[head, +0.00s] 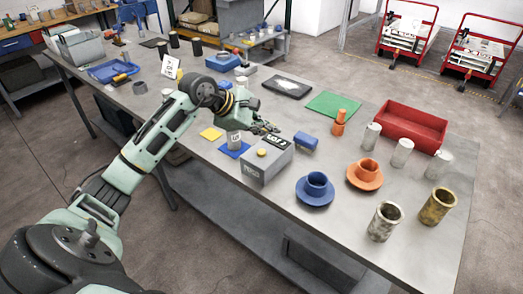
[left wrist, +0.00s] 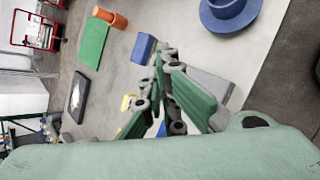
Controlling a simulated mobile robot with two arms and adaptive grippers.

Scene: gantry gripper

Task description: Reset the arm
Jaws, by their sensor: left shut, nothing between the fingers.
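My left arm comes in from the lower left of the head view and reaches over the table. My left gripper (head: 266,127) is above the middle of the table, by the grey box with the yellow button (head: 265,167). It also shows in the left wrist view (left wrist: 165,60). Its fingers are shut with nothing between them. A blue block (head: 306,141) lies on the table to the right of the gripper; it also shows in the left wrist view (left wrist: 143,48). My right gripper is in neither view.
Near the grey box are a blue flanged part (head: 315,190), an orange flanged part (head: 365,175) and several upright cylinders. A red bin (head: 410,124), a green mat (head: 333,104) and a dark flat case (head: 287,86) lie further back. A blue tray (head: 113,71) is at the far left.

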